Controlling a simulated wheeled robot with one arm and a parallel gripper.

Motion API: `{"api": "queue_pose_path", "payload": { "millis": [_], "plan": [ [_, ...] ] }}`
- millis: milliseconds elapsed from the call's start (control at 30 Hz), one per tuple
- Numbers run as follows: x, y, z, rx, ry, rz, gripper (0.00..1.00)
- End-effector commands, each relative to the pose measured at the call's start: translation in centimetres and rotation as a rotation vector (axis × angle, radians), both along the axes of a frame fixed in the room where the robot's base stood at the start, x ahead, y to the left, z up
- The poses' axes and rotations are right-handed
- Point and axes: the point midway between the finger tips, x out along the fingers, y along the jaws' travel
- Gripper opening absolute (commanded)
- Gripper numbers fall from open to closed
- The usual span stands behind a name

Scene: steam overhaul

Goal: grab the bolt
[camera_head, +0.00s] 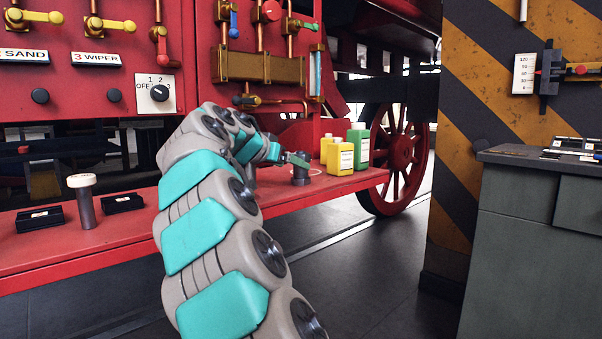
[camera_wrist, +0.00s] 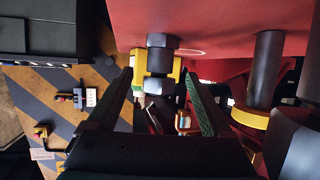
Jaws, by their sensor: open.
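The bolt, a short dark grey piece (camera_head: 300,172), stands upright on the red shelf at the near side of the bottles. In the wrist view the picture is turned over, and the bolt (camera_wrist: 159,60) hangs down from the red shelf surface. My gripper (camera_head: 287,158) is at the bolt in the head view, partly hidden by my arm. In the wrist view its two fingers (camera_wrist: 160,73) are spread, one on each side of the bolt, with gaps between. The gripper is open and holds nothing.
Yellow bottles (camera_head: 340,157) and a green bottle (camera_head: 358,147) stand just right of the bolt. A grey post with a cream cap (camera_head: 85,200) stands between black trays (camera_head: 40,219) on the red shelf (camera_head: 130,232). A grey cabinet (camera_head: 522,245) is at the right.

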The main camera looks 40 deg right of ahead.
Motion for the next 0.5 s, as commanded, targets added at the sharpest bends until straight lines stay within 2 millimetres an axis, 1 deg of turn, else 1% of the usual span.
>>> {"api": "queue_pose_path", "payload": {
  "millis": [167, 400, 500],
  "plan": [
    [0.3, -1.2, -0.5, 0.000, 0.001, -0.002, 0.84],
    [1.5, -4.5, -2.0, 0.001, 0.001, -0.002, 0.84],
    [1.8, -5.2, -2.2, -0.001, 0.000, 0.000, 0.84]
  ]
}}
